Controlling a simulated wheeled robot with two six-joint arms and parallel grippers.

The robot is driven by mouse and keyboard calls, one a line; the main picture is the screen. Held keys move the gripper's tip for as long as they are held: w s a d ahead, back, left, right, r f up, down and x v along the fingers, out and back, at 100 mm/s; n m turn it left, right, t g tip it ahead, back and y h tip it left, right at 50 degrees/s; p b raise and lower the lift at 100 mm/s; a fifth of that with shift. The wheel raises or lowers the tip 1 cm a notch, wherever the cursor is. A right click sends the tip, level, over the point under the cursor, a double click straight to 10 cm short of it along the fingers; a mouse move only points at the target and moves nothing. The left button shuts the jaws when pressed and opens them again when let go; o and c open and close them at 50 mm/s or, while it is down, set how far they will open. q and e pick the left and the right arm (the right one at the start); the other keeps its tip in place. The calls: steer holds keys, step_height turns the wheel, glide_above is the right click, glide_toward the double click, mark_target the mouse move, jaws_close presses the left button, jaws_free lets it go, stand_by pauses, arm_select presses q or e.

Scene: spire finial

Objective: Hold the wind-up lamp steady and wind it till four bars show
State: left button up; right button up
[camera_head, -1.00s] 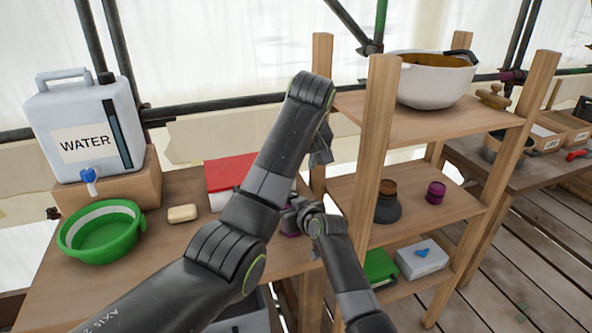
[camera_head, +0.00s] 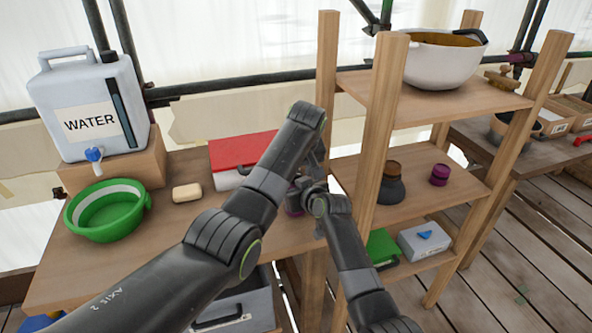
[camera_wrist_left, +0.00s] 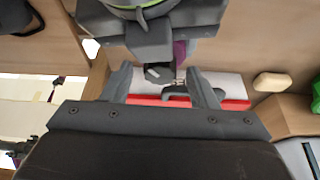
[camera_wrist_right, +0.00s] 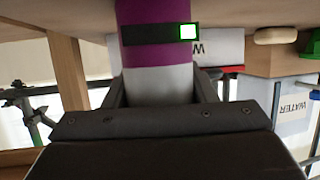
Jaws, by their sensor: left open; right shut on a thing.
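The wind-up lamp (camera_wrist_right: 155,55) is purple with a pale grey section, seen close in the right wrist view. A dark panel on it shows one lit green block. In the head view only a purple sliver of it (camera_head: 293,211) shows behind my arms. My right gripper (camera_head: 304,192) is shut on the lamp. My left gripper (camera_wrist_left: 163,88) is open, close to the lamp. In the left wrist view a dark knob-like part (camera_wrist_left: 158,73), perhaps the crank, shows between its fingers. I cannot tell whether they touch it.
A wooden shelf post (camera_head: 383,130) rises close right of my arms. The shelves hold a white pot (camera_head: 440,68) and small jars.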

arm_select(q)
steer(key=c, duration=1)
steer(key=shift+m+h, duration=0.3)
steer(key=shift+m, duration=0.5)
steer(key=o, duration=1)
steer(key=shift+r, duration=0.1)
steer(key=v, duration=1.2)
steer(key=shift+s, duration=0.1)
